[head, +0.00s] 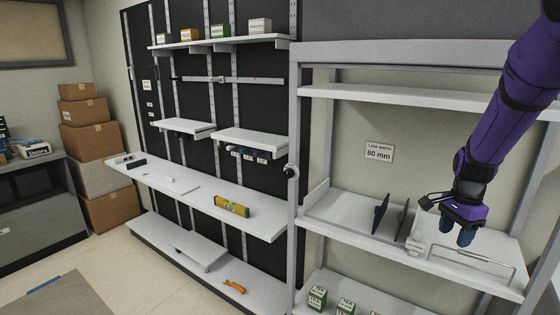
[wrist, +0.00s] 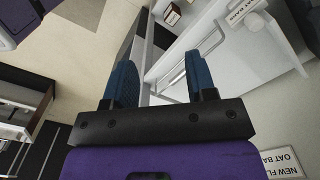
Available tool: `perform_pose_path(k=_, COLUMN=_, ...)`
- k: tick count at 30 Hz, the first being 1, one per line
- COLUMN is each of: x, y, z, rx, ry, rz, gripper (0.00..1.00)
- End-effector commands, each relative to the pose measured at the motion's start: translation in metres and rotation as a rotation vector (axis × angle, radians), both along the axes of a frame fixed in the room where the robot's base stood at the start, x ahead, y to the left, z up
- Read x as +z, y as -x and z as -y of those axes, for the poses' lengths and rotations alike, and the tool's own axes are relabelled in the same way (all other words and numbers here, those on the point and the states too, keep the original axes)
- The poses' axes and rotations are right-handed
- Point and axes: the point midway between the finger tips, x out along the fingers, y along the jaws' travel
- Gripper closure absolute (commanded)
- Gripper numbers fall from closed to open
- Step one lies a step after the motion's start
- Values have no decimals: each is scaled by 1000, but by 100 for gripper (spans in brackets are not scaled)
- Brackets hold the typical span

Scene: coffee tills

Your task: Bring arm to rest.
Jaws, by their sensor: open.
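My gripper (head: 457,236) is at the right in the head view, at the end of my purple arm. It hangs over the right part of a white shelf (head: 385,240), in front of the shelf as seen here. In the wrist view its two blue fingers (wrist: 159,85) stand apart with nothing between them. Beyond the fingers the wrist view shows the white shelf edge and the floor. I cannot tell the exact gap between the fingers and the shelf.
Dark upright dividers (head: 380,214) and a small white item (head: 415,244) stand on that shelf near my gripper. A wire rail (head: 473,258) lies to the right. A grey post (head: 293,215) stands left. Green boxes (head: 317,299) sit below. Floor (head: 150,265) is clear at lower left.

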Motion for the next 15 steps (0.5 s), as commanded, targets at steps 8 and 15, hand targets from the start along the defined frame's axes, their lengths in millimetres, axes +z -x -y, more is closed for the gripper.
perform_pose_path(k=8, x=14, y=6, z=-7, rx=50, ry=-10, rz=21, gripper=49)
perform_pose_path(k=15, x=35, y=16, z=-18, rx=128, ry=-21, rz=49, gripper=49)
